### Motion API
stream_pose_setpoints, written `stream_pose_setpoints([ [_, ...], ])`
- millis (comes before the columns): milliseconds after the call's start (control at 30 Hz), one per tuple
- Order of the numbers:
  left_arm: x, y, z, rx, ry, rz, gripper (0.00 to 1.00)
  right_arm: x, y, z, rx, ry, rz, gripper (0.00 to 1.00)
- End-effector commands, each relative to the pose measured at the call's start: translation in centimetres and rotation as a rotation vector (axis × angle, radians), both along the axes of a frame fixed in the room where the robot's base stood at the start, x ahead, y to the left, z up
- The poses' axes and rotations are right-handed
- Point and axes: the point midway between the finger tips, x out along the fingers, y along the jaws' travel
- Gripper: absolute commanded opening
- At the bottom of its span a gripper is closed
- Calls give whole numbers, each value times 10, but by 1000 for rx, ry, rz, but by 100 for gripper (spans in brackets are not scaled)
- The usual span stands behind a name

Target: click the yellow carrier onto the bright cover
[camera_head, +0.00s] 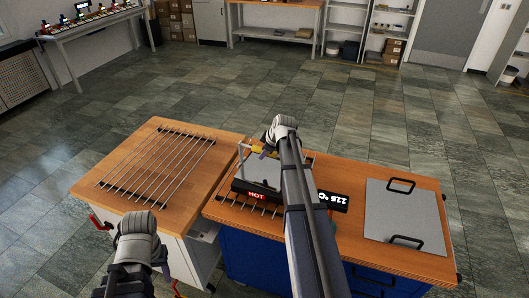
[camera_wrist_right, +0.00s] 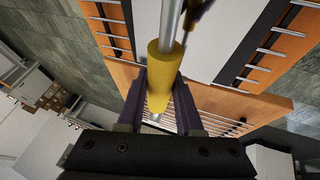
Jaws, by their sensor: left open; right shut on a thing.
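A yellow sleeve (camera_head: 257,149) sits on a metal bar that joins a grey upright frame (camera_head: 241,158) on the right table. My right gripper (camera_wrist_right: 160,92) is shut on this sleeve, which also shows in the right wrist view (camera_wrist_right: 165,62) with a finger on each side. A bright flat plate (camera_head: 262,170) lies beneath the bar, partly hidden by my right arm. Another bright grey plate (camera_head: 405,215) with two black handles lies flat at the right. I cannot tell which plate is the cover. My left gripper (camera_head: 160,272) is open, low at the left, and partly hidden.
A dark unit with a red HOT label (camera_head: 256,195) and a temperature display (camera_head: 332,200) stands by the frame. A rack of metal rods (camera_head: 158,168) lies on the left table (camera_head: 200,200). Red parts (camera_head: 99,223) stick out at its front left.

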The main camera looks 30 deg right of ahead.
Motion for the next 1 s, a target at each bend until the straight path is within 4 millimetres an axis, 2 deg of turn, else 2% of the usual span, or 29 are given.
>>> stream_pose_setpoints([
  [1000,0,0,40,0,0,0,50,0,0,41,0,-1,-1,0],
])
